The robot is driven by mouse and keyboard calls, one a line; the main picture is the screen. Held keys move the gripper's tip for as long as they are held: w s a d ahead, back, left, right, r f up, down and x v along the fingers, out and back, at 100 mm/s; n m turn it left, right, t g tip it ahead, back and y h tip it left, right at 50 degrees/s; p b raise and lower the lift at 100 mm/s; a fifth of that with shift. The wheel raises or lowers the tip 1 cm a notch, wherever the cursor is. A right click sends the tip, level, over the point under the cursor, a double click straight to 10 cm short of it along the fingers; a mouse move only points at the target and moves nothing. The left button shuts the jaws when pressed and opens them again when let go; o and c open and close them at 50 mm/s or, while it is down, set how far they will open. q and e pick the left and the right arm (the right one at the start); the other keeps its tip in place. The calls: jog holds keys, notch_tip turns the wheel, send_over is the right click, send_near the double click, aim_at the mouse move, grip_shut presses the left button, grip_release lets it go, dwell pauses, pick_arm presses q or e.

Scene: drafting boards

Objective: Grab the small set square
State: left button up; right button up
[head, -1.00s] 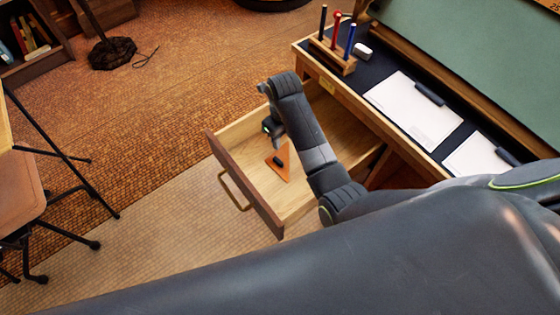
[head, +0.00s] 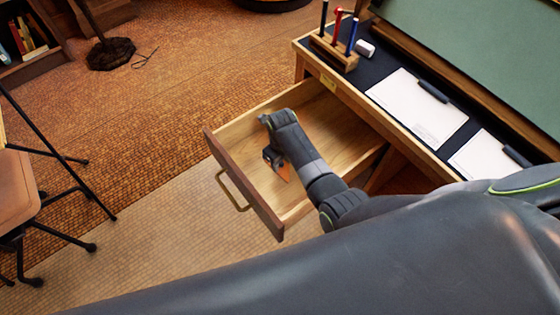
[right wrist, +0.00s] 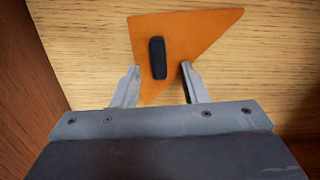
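The small set square (right wrist: 198,36) is an orange triangle with a black raised grip (right wrist: 158,58) on its face. It lies flat on the drawer's wooden floor. In the head view only a bit of the set square (head: 284,173) shows past my right arm. My right gripper (right wrist: 160,70) is open above it, with one finger on each side of the black grip's near end and gaps on both sides. Nothing is held. In the head view my right gripper (head: 270,158) is partly hidden by its wrist. My left gripper is not in view.
The open drawer (head: 235,165) has raised walls around the gripper and a brass handle in front. The desk above holds a pen stand (head: 335,48), a white eraser (head: 365,48) and papers with black clips. The rest of the drawer floor looks bare.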

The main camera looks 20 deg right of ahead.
grip_shut()
dwell(0.3)
jog(key=shift+r, duration=0.15)
